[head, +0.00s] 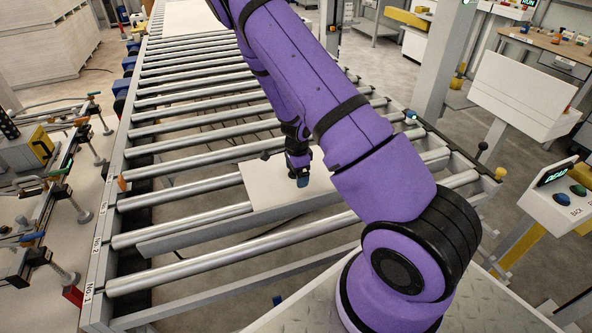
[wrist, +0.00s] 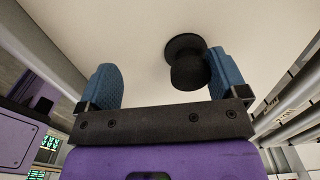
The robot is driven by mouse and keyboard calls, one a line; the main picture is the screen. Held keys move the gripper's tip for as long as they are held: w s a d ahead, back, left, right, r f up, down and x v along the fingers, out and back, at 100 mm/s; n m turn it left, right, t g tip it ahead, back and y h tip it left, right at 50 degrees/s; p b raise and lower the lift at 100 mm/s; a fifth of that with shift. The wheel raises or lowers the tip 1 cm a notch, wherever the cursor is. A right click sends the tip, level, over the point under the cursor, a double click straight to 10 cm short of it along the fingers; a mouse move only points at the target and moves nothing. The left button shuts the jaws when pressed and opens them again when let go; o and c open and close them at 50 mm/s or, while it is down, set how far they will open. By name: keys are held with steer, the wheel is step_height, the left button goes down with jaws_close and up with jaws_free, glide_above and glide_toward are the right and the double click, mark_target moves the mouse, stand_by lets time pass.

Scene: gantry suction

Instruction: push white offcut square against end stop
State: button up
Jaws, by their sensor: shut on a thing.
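The white offcut (head: 262,185) lies flat on the rollers in the head view; its pale surface (wrist: 130,30) fills much of the wrist view. A grey bar (head: 190,237), apparently the end stop, crosses the conveyor at the offcut's front edge. I cannot tell whether they touch or whether the offcut sits square. My gripper (head: 298,180) points down over the offcut. In the wrist view my gripper (wrist: 165,80) has a black knob (wrist: 187,65) between its blue fingers, against the right one. A gap shows beside the left finger. My arm hides the offcut's right side.
Metal rollers (head: 190,160) run back between side rails, with open gaps between them. A control box (head: 560,200) with a green display and buttons stands at right. A work table with fixtures (head: 60,190) stands at left.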

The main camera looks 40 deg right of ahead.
steer(key=shift+s+a, duration=0.1)
steer(key=shift+r, duration=0.25)
step_height(320, 180, up, 10)
steer(key=shift+r, duration=0.15)
